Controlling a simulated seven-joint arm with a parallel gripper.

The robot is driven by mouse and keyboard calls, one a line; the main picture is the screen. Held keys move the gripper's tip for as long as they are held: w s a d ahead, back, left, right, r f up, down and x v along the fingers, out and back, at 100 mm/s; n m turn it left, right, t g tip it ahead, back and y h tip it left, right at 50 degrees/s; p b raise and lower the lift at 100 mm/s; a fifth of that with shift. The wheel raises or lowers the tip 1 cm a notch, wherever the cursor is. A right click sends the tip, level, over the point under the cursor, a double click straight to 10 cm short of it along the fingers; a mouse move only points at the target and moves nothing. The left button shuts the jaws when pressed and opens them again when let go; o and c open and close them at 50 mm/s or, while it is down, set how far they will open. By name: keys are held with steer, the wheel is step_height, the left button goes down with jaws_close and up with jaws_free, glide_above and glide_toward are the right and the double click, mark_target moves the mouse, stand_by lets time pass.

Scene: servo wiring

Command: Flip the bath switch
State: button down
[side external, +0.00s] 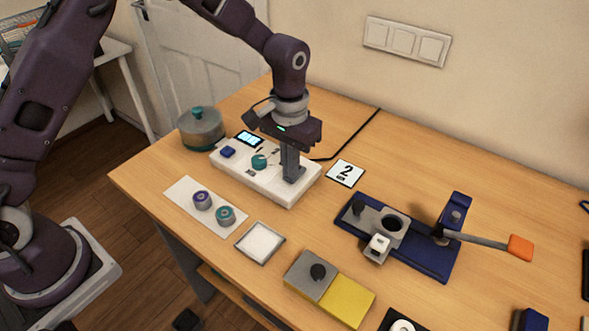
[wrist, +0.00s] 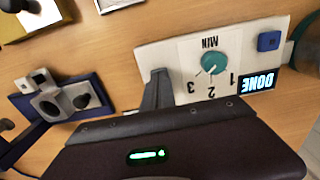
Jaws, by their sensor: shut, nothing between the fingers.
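A white control box (side external: 255,182) lies on the table, with a teal knob (side external: 259,162), a blue button (side external: 228,152) and a lit display (side external: 249,138). In the wrist view the knob (wrist: 213,63) sits on a dial marked MIN with 1, 2 and 3, and the display (wrist: 258,82) reads DONE, upside down. My gripper (side external: 291,178) is shut and empty, pointing down at the box's right end. In the wrist view its fingers (wrist: 157,92) cover that end. I cannot make out a switch there; it may be hidden by the fingers.
A teal-lidded pot (side external: 201,128) stands behind the box at left. A card marked 2 (side external: 345,172) lies right of it. A blue fixture (side external: 425,258) with an orange-ended lever is farther right. Two round jars on a white strip (side external: 190,190), a white pad (side external: 260,243) and a grey-yellow block (side external: 345,300) lie in front.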

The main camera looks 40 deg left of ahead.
steer(key=shift+r, duration=3.45)
steer(key=s+a+r+t, duration=0.1)
steer(key=s+a+r, duration=0.2)
steer(key=s+r, duration=0.35)
steer(key=s+a+r+t, duration=0.2)
steer(key=s+a+r, duration=0.1)
steer(key=s+r, duration=0.3)
steer(key=s+a+t, duration=0.2)
steer(key=s+a, duration=0.2)
steer(key=s, duration=1.1)
steer(key=shift+r+t, duration=0.3)
steer(key=shift+r, duration=0.15)
